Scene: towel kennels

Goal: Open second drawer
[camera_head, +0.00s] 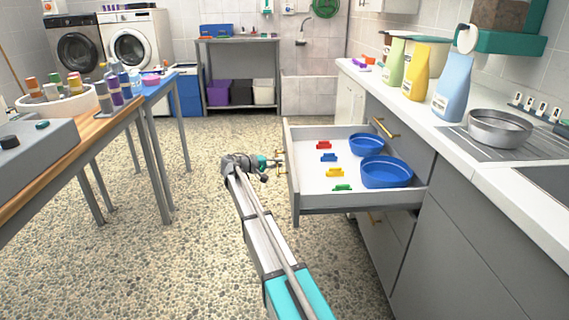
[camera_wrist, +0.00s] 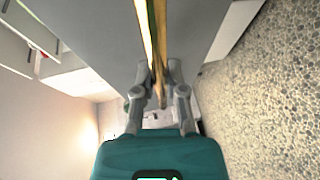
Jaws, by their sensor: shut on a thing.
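A grey drawer (camera_head: 352,205) with a white inside stands pulled far out from the right-hand cabinet in the head view. It is below a closed drawer with a brass handle (camera_head: 385,128). The open drawer's front faces left, with its own brass handle (camera_head: 281,160) on it. My gripper (camera_head: 273,163) is at that handle. In the wrist view, my gripper (camera_wrist: 158,92) has its fingers on both sides of the brass bar (camera_wrist: 152,38) and is shut on it. The drawer's grey front (camera_wrist: 95,35) fills the upper left there.
The open drawer holds two blue bowls (camera_head: 386,172) and several coloured clips (camera_head: 334,172). More handles (camera_head: 374,219) show on the cabinet below. A wooden table (camera_head: 105,125) stands at left. The speckled floor (camera_head: 185,240) between is clear.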

